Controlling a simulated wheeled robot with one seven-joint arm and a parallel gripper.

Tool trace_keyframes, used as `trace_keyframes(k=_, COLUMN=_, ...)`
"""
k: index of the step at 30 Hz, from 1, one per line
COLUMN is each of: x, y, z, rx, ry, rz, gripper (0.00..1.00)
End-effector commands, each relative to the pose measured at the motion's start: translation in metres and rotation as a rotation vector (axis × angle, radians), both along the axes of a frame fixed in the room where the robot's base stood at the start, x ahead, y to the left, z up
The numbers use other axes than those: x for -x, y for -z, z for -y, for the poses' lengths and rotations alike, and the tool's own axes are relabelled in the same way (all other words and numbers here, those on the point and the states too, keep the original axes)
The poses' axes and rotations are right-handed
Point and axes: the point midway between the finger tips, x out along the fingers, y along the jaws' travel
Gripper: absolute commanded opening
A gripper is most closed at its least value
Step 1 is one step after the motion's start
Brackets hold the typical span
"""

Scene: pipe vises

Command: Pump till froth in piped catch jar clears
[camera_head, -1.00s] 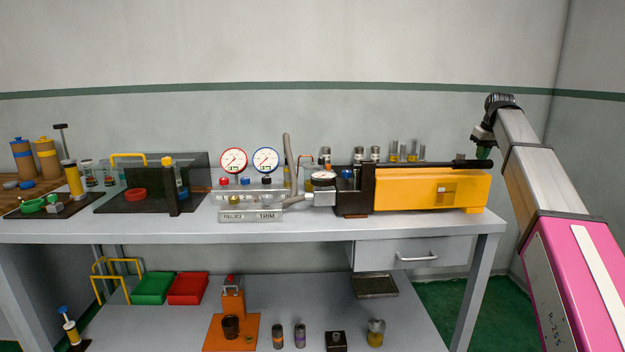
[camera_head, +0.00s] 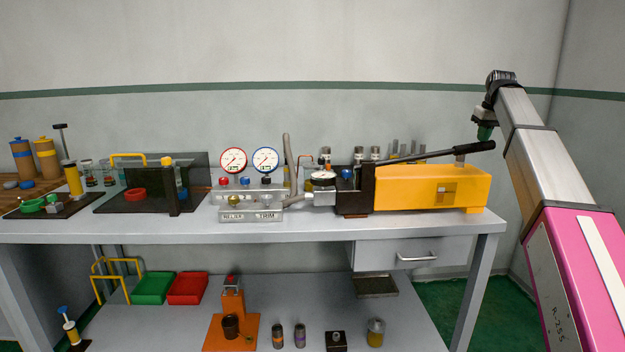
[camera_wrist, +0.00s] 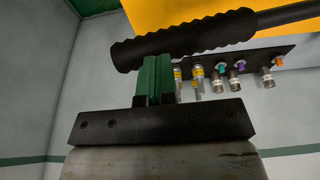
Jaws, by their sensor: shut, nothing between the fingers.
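A yellow pump (camera_head: 420,190) sits at the right of the bench with a long black lever (camera_head: 430,154) tilted up to the right. The lever's ribbed grip (camera_wrist: 185,40) fills the upper part of the wrist view. My gripper (camera_head: 484,133) has green fingers pressed together and is just above the lever's outer end. In the wrist view the closed fingertips (camera_wrist: 153,62) overlap the grip's edge; I cannot tell if they touch. A small clear jar with a bent pipe (camera_head: 306,162) stands behind the gauge block; I cannot make out froth in it.
Two dial gauges (camera_head: 234,161) stand over a grey valve block (camera_head: 250,214) left of the pump. Several vials (camera_head: 375,154) stand behind the pump. A dark clear screen (camera_head: 192,185) is further left. The lower shelf holds bins and jars. The space above the pump is open.

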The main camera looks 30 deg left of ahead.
Motion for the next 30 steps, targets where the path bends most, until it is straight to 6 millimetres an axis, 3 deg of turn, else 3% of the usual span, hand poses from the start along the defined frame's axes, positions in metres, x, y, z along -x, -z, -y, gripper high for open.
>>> trace_keyframes(k=8, x=0.0, y=-0.011, z=-0.003, rx=-0.001, ry=0.0, rz=0.001, gripper=0.0)
trace_keyframes(k=24, x=0.01, y=-0.079, z=-0.018, rx=-0.001, ry=0.0, rz=0.001, gripper=0.0)
trace_keyframes(k=30, x=0.012, y=-0.082, z=-0.018, rx=0.0, ry=0.001, rz=0.0, gripper=0.0)
